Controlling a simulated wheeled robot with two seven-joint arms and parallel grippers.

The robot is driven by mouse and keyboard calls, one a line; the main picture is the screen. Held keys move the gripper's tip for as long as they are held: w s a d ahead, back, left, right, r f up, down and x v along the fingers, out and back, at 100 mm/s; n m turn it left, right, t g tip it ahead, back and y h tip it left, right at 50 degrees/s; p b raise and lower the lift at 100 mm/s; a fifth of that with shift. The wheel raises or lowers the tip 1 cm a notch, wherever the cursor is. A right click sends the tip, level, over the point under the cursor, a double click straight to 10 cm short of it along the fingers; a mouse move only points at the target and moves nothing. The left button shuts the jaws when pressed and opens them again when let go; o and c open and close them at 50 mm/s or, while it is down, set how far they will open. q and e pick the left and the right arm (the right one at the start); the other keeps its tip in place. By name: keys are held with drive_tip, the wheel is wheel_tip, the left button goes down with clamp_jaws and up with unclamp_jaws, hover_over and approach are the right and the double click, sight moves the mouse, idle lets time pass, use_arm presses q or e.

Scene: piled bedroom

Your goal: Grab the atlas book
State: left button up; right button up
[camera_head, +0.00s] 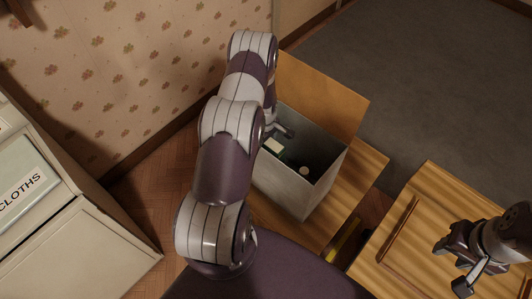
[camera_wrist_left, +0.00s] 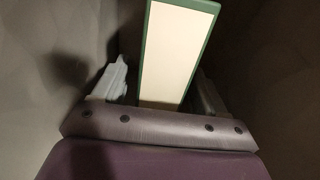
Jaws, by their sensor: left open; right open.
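A book with a green cover and cream page edges (camera_head: 274,147) stands inside a grey open box (camera_head: 283,190). No title shows, so I cannot tell from lettering that it is the atlas. My left gripper (camera_head: 281,131) reaches down into the box at the book, mostly hidden by my own arm. In the left wrist view, the gripper (camera_wrist_left: 161,88) is open, with one finger on each side of the book (camera_wrist_left: 172,50). Gaps show between fingers and book. My right gripper (camera_head: 455,265) is open and empty, over a wooden surface at the right.
A small pale round item (camera_head: 304,171) is also in the box. The box walls stand close around my left gripper. A wooden panel (camera_head: 320,95) rises behind the box. Grey carpet (camera_head: 410,80) lies clear at the back.

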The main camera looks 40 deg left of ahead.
use_arm(q)
drive_tip(key=shift+f, duration=0.2)
drive_tip(key=shift+r, duration=0.1)
clamp_jaws()
